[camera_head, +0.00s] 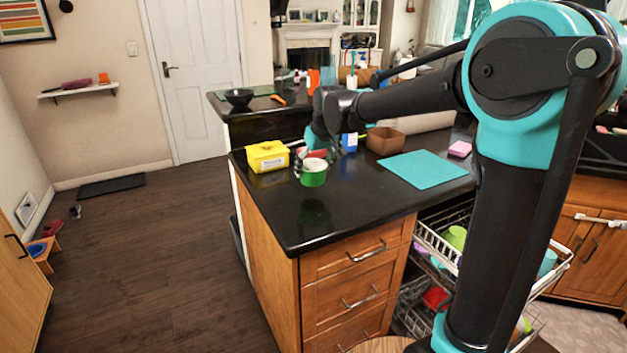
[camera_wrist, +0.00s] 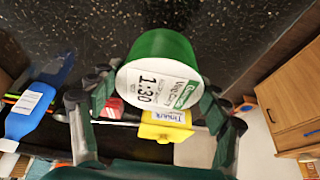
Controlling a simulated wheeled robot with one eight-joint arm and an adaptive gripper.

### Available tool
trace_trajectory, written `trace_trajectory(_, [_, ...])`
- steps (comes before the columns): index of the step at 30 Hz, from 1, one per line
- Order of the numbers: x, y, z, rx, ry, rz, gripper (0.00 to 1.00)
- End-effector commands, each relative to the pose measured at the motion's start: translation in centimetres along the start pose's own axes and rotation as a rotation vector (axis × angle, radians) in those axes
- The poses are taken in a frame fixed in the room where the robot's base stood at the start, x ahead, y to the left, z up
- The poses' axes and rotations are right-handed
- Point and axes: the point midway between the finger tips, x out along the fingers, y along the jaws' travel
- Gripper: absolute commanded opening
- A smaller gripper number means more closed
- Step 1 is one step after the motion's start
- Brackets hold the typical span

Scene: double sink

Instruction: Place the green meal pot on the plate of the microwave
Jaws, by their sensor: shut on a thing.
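The green meal pot (camera_head: 314,177) is a small green cup with a white printed lid, over the near part of the black counter. My gripper (camera_head: 307,164) reaches it from behind. In the wrist view, the pot (camera_wrist: 163,47) is tilted, its white lid facing the camera. The two fingers of my gripper (camera_wrist: 161,92) are on either side of the pot and shut on it. I cannot tell whether its base touches the counter. I cannot make out the microwave or its plate in either view.
A blue item (camera_head: 349,142), a brown box (camera_head: 385,141), a turquoise mat (camera_head: 424,169) and a pink sponge (camera_head: 460,149) lie to the right. The front counter is clear. A pulled-out dish rack (camera_head: 440,247) is below.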

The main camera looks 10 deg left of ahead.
Motion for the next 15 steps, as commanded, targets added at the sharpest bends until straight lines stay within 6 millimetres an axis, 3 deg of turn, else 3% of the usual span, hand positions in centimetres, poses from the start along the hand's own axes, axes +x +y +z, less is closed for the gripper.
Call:
trace_trajectory(10, [3.4, 0.0, 1.4, 0.000, 0.000, 0.000, 0.32])
trace_trajectory(15, [4.0, 0.0, 1.6, 0.000, 0.000, 0.000, 0.32])
